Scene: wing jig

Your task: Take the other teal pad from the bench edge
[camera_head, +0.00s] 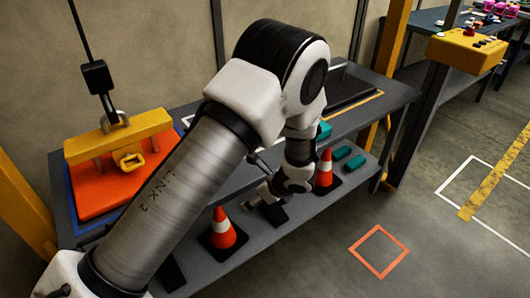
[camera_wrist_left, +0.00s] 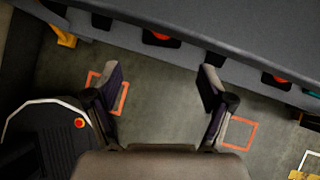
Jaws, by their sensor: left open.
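A teal pad (camera_head: 324,130) lies at the front edge of the bench top (camera_head: 376,112), partly hidden behind my left arm. Two more teal pads, one (camera_head: 342,153) beside the other (camera_head: 356,162), lie on the lower shelf. My left gripper (camera_head: 264,192) hangs in front of the bench, to the left of and below the pad at the edge. In the left wrist view the left gripper (camera_wrist_left: 158,88) is open with nothing between its fingers. A bit of teal (camera_wrist_left: 313,93) shows at that view's right border. My right gripper is not in view.
Orange cones (camera_head: 223,230) and (camera_head: 325,172) stand on the lower shelf (camera_head: 262,228). A yellow control box (camera_head: 466,50) stands at the right. The floor before the bench is clear, with an orange square marking (camera_head: 378,250).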

